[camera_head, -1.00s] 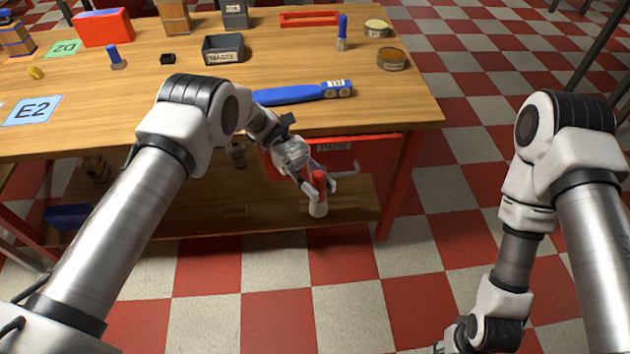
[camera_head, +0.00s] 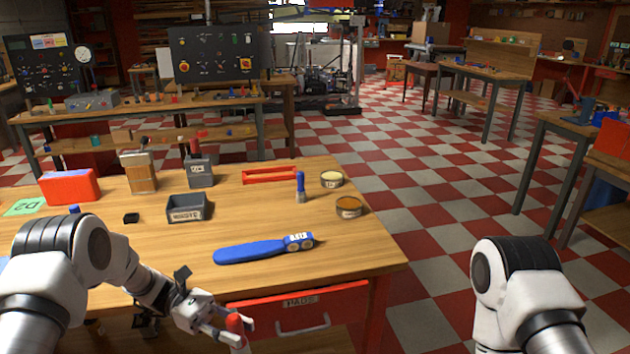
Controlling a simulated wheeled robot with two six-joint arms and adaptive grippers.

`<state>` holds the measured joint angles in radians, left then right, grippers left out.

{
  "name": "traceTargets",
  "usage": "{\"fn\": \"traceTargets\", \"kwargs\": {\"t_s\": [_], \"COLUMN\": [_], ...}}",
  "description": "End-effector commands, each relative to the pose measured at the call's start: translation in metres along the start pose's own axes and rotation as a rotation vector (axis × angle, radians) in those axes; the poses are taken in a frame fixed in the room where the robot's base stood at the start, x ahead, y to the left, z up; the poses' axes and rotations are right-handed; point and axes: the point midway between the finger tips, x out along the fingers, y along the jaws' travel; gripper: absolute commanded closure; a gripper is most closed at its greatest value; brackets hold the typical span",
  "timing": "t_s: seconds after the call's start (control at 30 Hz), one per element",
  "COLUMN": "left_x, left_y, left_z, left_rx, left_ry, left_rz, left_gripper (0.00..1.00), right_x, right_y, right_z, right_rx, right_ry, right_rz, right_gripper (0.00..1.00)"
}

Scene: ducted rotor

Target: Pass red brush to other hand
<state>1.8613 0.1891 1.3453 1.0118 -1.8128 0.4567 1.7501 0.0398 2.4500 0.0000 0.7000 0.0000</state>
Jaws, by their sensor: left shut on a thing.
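The red brush (camera_head: 235,324) shows as a red handle at the bottom of the head view, in front of the workbench. Its lower part is cut off by the picture's edge. My left gripper (camera_head: 229,333) is shut on the red brush and holds it in front of the red drawer. My right arm comes in at the lower right, but its gripper is below the picture's edge and hidden.
The wooden workbench (camera_head: 360,250) holds a blue tool (camera_head: 262,249), a dark bin (camera_head: 188,208), a blue-handled brush (camera_head: 300,188), two round tins and a red frame (camera_head: 271,175). A red drawer (camera_head: 298,306) is under its front edge.

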Motion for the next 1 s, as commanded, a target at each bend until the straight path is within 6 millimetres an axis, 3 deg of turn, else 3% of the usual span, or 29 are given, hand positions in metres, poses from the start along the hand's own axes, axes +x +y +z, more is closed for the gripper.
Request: {"fn": "traceTargets", "kwargs": {"t_s": [0.1,0.2,0.3,0.4,0.6,0.87,1.0], "left_x": [-0.026,-0.038,-0.041,-0.032,-0.025,-0.023,-0.006], "left_y": [-0.018,-0.032,-0.048,-0.062,-0.065,-0.064,-0.056], "left_z": [0.006,0.001,-0.013,-0.034,-0.057,-0.055,-0.044], "left_rx": [-0.004,-0.008,-0.016,-0.018,-0.001,0.001,0.007], "left_ry": [-0.009,-0.01,-0.006,0.001,0.005,0.003,0.004], "left_rz": [0.294,0.567,0.817,0.973,1.047,1.031,0.934], "left_gripper": [1.0,1.0,1.0,1.0,1.0,1.0,1.0], "right_x": [0.0,0.0,0.0,0.0,0.0,0.0,0.0], "right_y": [0.0,0.0,0.0,0.0,0.0,0.0,0.0], "right_z": [0.0,0.0,0.0,0.0,0.0,0.0,0.0], "right_rx": [0.0,0.0,0.0,0.0,0.0,0.0,0.0], "right_ry": [0.0,0.0,0.0,0.0,0.0,0.0,0.0], "right_rz": [0.0,0.0,0.0,0.0,0.0,0.0,0.0], "right_gripper": [0.6,0.6,0.6,0.6,0.6,0.6,0.6]}}
